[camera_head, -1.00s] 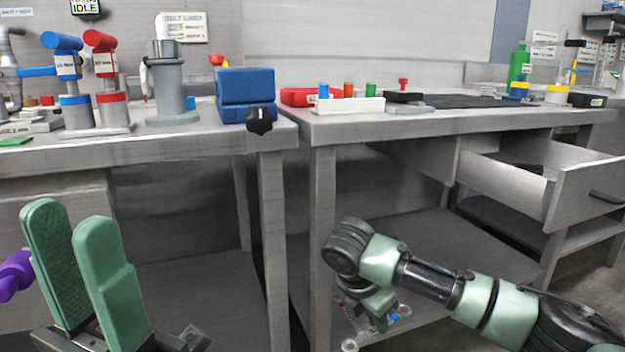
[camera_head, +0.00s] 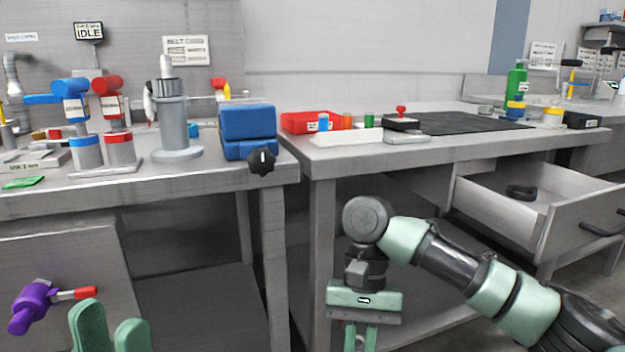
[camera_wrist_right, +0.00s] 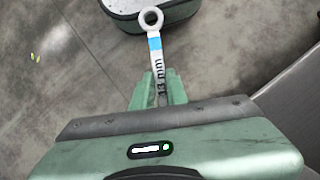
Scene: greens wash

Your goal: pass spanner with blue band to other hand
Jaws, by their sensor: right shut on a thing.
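The spanner with the blue band (camera_wrist_right: 155,60) shows in the right wrist view. Its ring end points away from the gripper, the blue band is just below the ring, and "13 mm" is marked on the shank. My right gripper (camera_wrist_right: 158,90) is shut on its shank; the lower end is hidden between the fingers. In the head view my right gripper (camera_head: 361,340) points down in front of the right bench, its tips cut off by the frame. My left gripper (camera_head: 110,325) is at the bottom left, its two green fingers apart with nothing seen between them, well away from the spanner.
A purple fitting with a red tip (camera_head: 35,306) is beside the left gripper. The left bench (camera_head: 215,178) holds a blue box (camera_head: 247,122) and a grey cylinder (camera_head: 173,125). An open drawer (camera_head: 550,212) juts from the right bench (camera_head: 340,160). Both benches have lower shelves.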

